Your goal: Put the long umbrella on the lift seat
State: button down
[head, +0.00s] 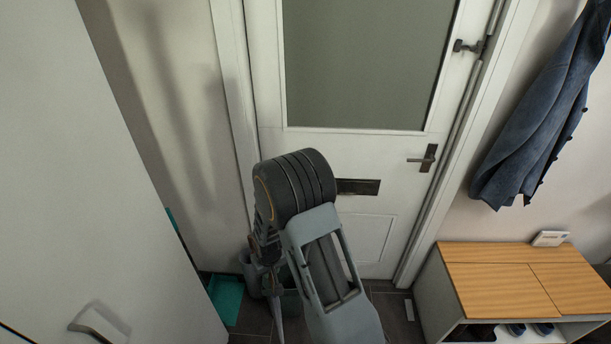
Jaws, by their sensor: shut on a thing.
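My gripper (266,246) points down beside my arm in the lower middle, over a grey stand (252,272) near the door. It is shut on a slim thing that I take for the long umbrella (278,318); a narrow grey length shows below the jaws. My wrist and arm hide much of it, and I cannot tell whether it is clear of the stand. The lift seat (490,284) is the wood-topped white bench at the lower right, well apart from my gripper. Its wooden top is closed.
A small white box (550,238) lies at the lift seat's back edge; shoes (515,329) sit beneath. A blue coat (535,115) hangs above. A white door (365,160) stands behind my arm. A teal thing (228,298) is on the dark floor. A white panel fills the left.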

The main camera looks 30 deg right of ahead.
aim_at(503, 292)
jog(key=u, duration=1.3)
jog(key=k, duration=2.15)
jog(key=z, duration=1.8)
